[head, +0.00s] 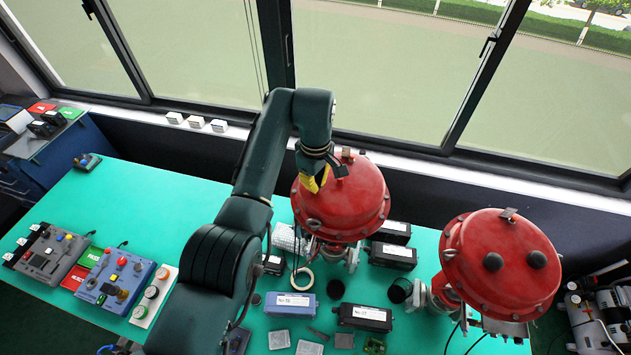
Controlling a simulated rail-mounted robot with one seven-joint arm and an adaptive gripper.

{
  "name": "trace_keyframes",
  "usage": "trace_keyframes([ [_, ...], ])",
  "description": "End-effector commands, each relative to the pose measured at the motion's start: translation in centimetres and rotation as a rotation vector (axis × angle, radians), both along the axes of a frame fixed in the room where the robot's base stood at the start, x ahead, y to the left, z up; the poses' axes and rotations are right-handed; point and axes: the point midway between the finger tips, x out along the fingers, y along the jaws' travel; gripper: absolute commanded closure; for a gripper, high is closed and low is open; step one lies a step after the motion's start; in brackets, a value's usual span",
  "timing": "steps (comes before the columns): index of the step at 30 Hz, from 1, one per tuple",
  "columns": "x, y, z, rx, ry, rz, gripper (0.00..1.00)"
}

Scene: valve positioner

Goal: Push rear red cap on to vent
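A large red domed housing (362,205), the rear one of two, stands upright on the green table behind the other. A small bracket-like fitting (348,154) with a reddish top sits at its far upper edge; I cannot tell whether this is the cap, the vent or both. My gripper (318,180), with yellow parts, is over the upper left of this dome, left of the fitting. Its fingertips are too small and partly hidden to show whether they touch the dome or hold anything.
A second red dome (500,280) with two black knobs stands at front right. Boxes labelled in white (365,317) and small parts crowd the table between. Control panels (115,280) lie at left. The green table (150,190) is clear at back left. Windows line the back.

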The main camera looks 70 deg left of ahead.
Motion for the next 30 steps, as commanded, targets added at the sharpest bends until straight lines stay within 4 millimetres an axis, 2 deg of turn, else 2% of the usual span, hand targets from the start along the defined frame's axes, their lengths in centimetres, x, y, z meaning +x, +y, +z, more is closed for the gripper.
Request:
trace_keyframes([
  [8, 0.0, 0.0, -0.5, -0.001, 0.000, 0.000, 1.00],
  [12, 0.0, 0.0, -0.4, -0.001, 0.001, 0.000, 0.73],
  [14, 0.0, 0.0, -0.4, -0.001, 0.001, 0.000, 0.63],
  [23, 0.0, 0.0, -0.2, 0.000, 0.000, 0.000, 0.63],
  [26, 0.0, 0.1, 0.8, 0.002, -0.001, 0.000, 0.63],
  [30, 0.1, 0.1, 4.0, 0.005, -0.004, 0.000, 0.63],
])
